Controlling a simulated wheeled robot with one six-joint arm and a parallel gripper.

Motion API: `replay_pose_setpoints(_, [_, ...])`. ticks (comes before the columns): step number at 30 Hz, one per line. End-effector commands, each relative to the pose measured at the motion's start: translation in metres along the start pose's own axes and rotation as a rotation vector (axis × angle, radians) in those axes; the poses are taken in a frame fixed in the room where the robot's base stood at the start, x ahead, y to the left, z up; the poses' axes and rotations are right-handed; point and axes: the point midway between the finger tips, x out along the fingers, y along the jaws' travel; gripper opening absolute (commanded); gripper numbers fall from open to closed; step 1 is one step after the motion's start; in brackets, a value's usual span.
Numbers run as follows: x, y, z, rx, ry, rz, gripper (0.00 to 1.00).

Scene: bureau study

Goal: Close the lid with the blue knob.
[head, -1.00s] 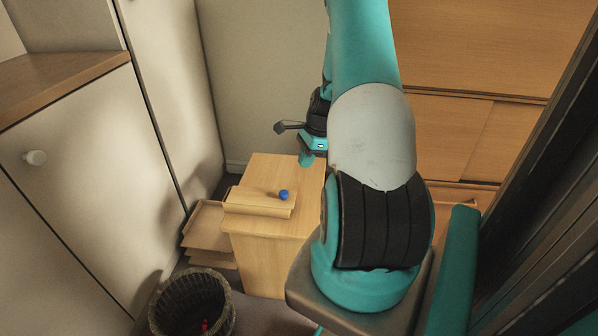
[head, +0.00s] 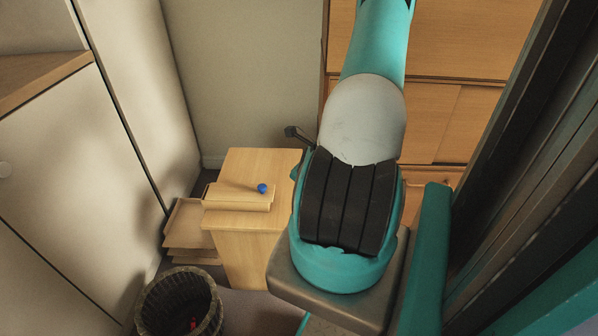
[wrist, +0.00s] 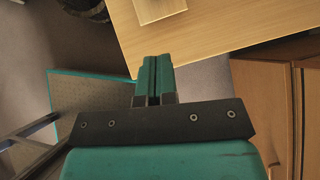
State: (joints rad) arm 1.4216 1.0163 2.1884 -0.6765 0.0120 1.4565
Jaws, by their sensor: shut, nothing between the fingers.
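A pale wooden lid or flap (head: 225,194) with a round blue knob (head: 262,188) lies on top of a small wooden cabinet (head: 262,165). The knob is near the right end of the lid. I cannot tell how far open the lid stands. In the wrist view, my gripper (wrist: 155,62) has its two teal fingers together and empty, just outside the cabinet top's edge (wrist: 205,45). Part of a raised wooden piece (wrist: 160,8) shows at the upper edge there; the knob is not in that view. In the head view my arm hides the fingers.
A dark woven basket (head: 180,300) with something red inside stands on the floor in front. Wooden trays (head: 188,230) stick out at the cabinet's left. Pale cupboards (head: 70,170) line the left, and a wooden cupboard (head: 425,110) stands behind my arm.

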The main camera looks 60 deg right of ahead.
Motion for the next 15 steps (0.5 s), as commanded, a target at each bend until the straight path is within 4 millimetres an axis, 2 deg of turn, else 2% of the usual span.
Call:
replay_pose_setpoints(1, [0.015, 0.001, -0.002, -0.003, 0.0, 0.005, 0.0])
replay_pose_setpoints(7, [0.058, 0.001, -0.002, -0.004, 0.0, 0.004, 0.0])
replay_pose_setpoints(15, [0.085, 0.001, 0.02, -0.005, 0.001, 0.002, 0.0])
